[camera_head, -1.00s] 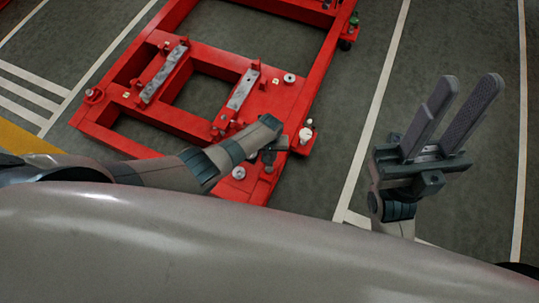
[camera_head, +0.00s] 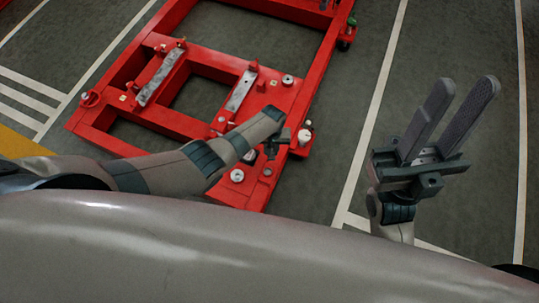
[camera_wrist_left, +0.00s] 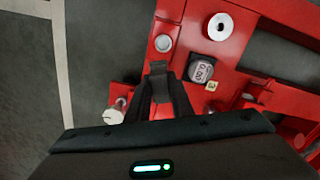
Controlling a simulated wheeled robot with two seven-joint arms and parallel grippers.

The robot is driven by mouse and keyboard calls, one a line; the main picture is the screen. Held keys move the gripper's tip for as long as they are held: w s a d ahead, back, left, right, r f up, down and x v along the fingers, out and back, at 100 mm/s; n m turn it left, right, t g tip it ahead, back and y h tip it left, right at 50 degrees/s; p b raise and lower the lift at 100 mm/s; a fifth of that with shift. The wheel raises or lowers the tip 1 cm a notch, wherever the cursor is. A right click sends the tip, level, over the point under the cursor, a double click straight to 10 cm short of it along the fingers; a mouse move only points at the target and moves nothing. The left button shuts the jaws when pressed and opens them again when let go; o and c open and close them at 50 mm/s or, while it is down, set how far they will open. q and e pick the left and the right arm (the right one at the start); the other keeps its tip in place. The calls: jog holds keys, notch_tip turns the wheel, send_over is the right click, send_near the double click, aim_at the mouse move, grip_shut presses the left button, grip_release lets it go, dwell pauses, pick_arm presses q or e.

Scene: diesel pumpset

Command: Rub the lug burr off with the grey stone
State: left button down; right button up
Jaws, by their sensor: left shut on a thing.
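My left gripper (camera_head: 277,146) is over the near right corner of the red frame (camera_head: 190,122), partly hidden by its own wrist in the head view. In the left wrist view its dark fingers (camera_wrist_left: 163,88) are shut on a small grey piece (camera_wrist_left: 158,68) at their tips, which looks like the grey stone. The red frame (camera_wrist_left: 205,45) lies beneath and beyond it; I cannot tell whether the piece touches it. I cannot make out the lug burr. My right gripper (camera_head: 467,84) is open and empty, off to the right over the floor.
Grey metal bars (camera_head: 161,77) lie on the frame. The floor at right is clear.

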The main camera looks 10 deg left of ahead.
pick_arm(q)
jog(key=w+d+b, duration=0.1)
jog(key=w+b, duration=0.6)
jog(key=w, duration=0.1)
jog(key=shift+w+d, duration=0.2)
jog(key=shift+d, duration=0.15)
